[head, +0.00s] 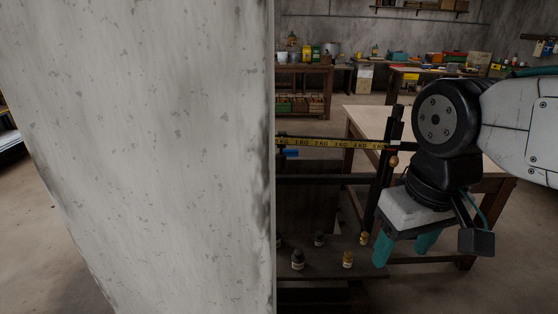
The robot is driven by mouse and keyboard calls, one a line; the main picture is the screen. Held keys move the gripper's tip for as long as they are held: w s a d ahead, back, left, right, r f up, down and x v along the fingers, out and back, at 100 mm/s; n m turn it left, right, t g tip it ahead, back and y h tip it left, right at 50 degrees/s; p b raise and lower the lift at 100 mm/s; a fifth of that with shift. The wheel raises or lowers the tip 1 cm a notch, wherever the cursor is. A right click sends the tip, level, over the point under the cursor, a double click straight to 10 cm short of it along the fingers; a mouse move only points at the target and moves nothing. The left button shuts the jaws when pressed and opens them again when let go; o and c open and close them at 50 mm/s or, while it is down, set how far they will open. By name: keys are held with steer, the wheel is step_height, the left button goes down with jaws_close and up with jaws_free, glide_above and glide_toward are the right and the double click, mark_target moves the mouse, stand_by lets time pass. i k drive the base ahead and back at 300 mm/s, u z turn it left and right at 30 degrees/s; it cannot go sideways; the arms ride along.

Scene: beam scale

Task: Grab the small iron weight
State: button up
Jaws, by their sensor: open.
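Dark, iron-looking weights stand on the low dark shelf of the beam scale: one (298,259) nearer and one (319,239) farther back that looks smaller. A third dark piece is mostly hidden by the pillar's edge. I cannot tell for sure which is the small iron weight. Two brass-coloured weights, one nearer (347,259) and one farther back (364,238), stand to their right. My gripper (403,257) points down with its teal fingers apart and empty, right of the weights and not touching them.
A large concrete pillar (150,150) blocks the left half and part of the scale. The scale's yellow marked beam (330,143) and dark upright (384,170) stand behind and left of my gripper. A wooden table (375,122) is behind; cluttered benches line the back.

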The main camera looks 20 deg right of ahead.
mark_target(319, 239)
steer(key=k, duration=0.5)
steer(key=z, duration=1.95)
steer(key=i, duration=1.55)
steer(key=u, duration=2.65)
